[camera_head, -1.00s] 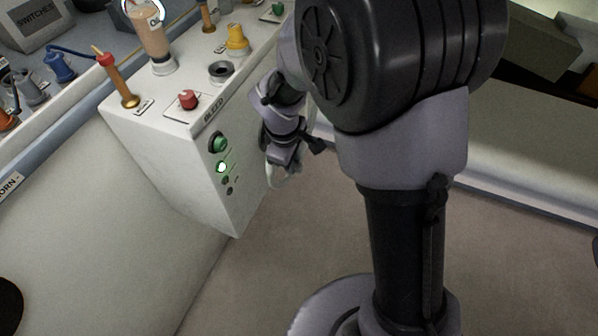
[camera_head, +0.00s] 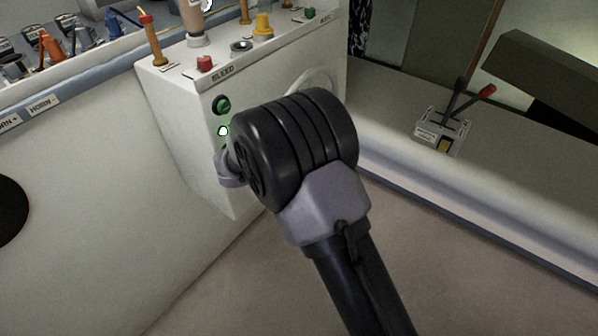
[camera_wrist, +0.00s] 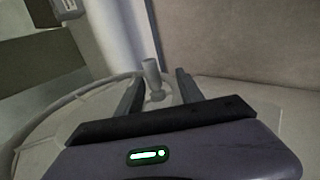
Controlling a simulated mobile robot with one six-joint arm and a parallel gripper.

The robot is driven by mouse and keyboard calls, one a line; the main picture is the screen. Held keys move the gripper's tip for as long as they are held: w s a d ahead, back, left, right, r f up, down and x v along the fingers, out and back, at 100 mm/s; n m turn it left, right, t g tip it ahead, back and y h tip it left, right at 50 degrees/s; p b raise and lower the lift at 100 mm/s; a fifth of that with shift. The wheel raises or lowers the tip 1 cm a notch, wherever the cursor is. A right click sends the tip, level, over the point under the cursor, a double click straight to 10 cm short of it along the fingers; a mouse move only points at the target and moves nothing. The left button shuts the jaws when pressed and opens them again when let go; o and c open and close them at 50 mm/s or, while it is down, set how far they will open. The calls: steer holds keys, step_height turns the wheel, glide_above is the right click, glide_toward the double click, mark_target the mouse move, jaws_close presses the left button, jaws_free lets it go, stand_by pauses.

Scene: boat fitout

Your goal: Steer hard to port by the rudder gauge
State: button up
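The steering wheel shows in the head view as a pale rim (camera_head: 318,80) on the right-hand face of the white console (camera_head: 180,115), partly hidden by my arm. In the wrist view its rim (camera_wrist: 50,122) curves behind my gripper. A pale, upright knob (camera_wrist: 151,70) stands on the wheel. My gripper (camera_wrist: 159,76) is open, with one dark finger on each side of the knob and a visible gap on both sides. In the head view my arm hides the gripper. I cannot make out a rudder gauge in either view.
The console top carries a red button (camera_head: 205,63), a yellow knob (camera_head: 263,25) and a red-tipped lever (camera_head: 152,40). A green button (camera_head: 222,105) is on its front. A lever box (camera_head: 442,132) sits on the bench at right. Floor is clear below.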

steer(key=p+v, duration=0.6)
steer(key=v, duration=1.1)
steer(key=shift+d+r, duration=0.15)
steer(key=shift+r, duration=0.15)
